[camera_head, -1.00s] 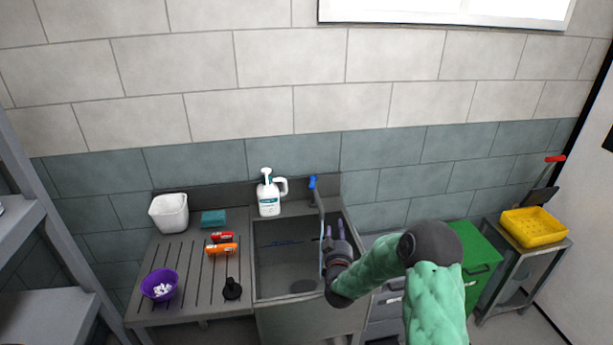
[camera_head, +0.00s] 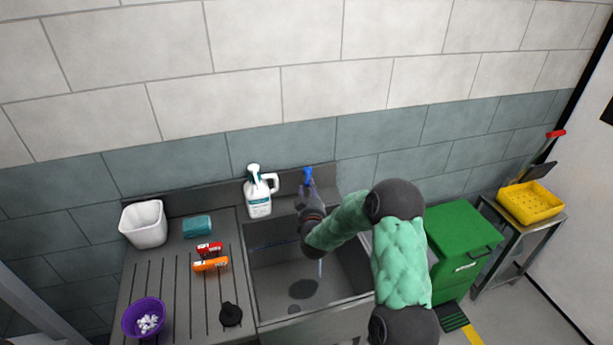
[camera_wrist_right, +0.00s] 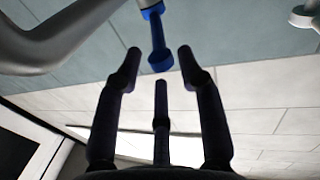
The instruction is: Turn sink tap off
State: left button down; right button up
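The sink tap's blue handle (camera_head: 307,176) stands at the back of the sink (camera_head: 345,272). In the right wrist view the blue handle (camera_wrist_right: 155,38) is just beyond my fingertips, and a grey metal pipe (camera_wrist_right: 45,50) runs at the left. A thin pale stream (camera_head: 320,268) shows below my right gripper in the head view and looks like running water. My right gripper (camera_head: 306,196) is at the tap, close below the handle. Its fingers (camera_wrist_right: 160,68) are spread open with nothing between them. Much of the tap's spout is hidden behind my arm. My left gripper is not in view.
A white pump bottle (camera_head: 258,195) stands just left of the tap. The drainboard (camera_head: 160,285) holds a white tub (camera_head: 143,223), teal sponge (camera_head: 197,227), red and orange items (camera_head: 210,263) and a purple bowl (camera_head: 145,318). A green bin (camera_head: 460,240) and yellow basket (camera_head: 530,203) are at right.

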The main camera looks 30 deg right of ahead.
aim_at(308, 174)
jog(key=x, duration=0.7)
jog(key=shift+w+d+f, duration=0.1)
jog(key=shift+w, duration=0.2)
grip_shut()
